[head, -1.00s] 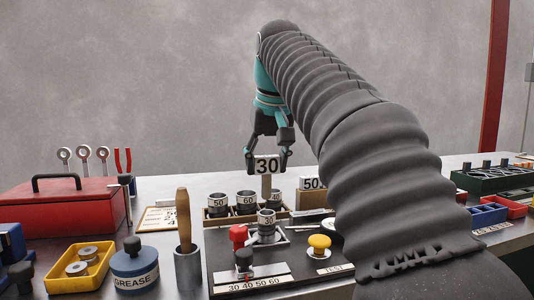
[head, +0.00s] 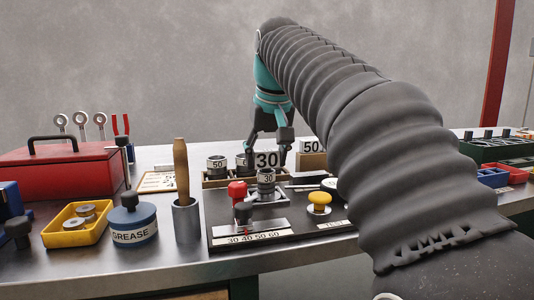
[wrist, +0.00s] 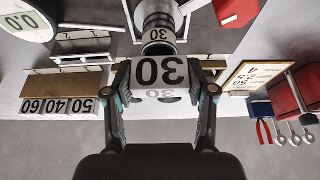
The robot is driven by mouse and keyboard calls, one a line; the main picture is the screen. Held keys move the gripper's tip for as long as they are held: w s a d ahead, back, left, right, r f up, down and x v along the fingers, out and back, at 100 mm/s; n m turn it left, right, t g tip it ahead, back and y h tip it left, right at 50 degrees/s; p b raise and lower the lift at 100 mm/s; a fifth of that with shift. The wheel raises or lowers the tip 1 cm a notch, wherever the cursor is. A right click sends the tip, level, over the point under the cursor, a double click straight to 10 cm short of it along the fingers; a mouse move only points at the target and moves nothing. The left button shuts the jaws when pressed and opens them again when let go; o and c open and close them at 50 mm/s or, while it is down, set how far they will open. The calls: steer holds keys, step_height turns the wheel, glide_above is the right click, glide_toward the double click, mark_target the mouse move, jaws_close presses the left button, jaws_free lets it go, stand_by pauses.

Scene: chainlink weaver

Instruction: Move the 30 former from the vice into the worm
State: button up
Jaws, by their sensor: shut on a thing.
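My gripper (head: 266,157) is shut on the 30 former, which shows as a white plate marked 30 (wrist: 160,72). The plate is upright, directly above a grey cylinder marked 30 (head: 267,178), apparently the worm, on the dark machine board (head: 222,217). The wrist view also shows this worm (wrist: 159,30) just beyond the plate's lower edge. The former's stem is out of sight, and I cannot tell how deep it sits in the worm. I cannot pick out the vice for certain.
A block of number plates (head: 311,147) stands right of my gripper. A red knob (head: 237,192) and a yellow button (head: 319,198) rise nearby. A wooden-handled tool (head: 181,165) stands left.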

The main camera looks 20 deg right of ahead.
steer(key=shift+f, duration=0.15)
steer(key=o, duration=1.4)
steer(key=shift+c, duration=0.2)
steer(key=v, duration=1.2)
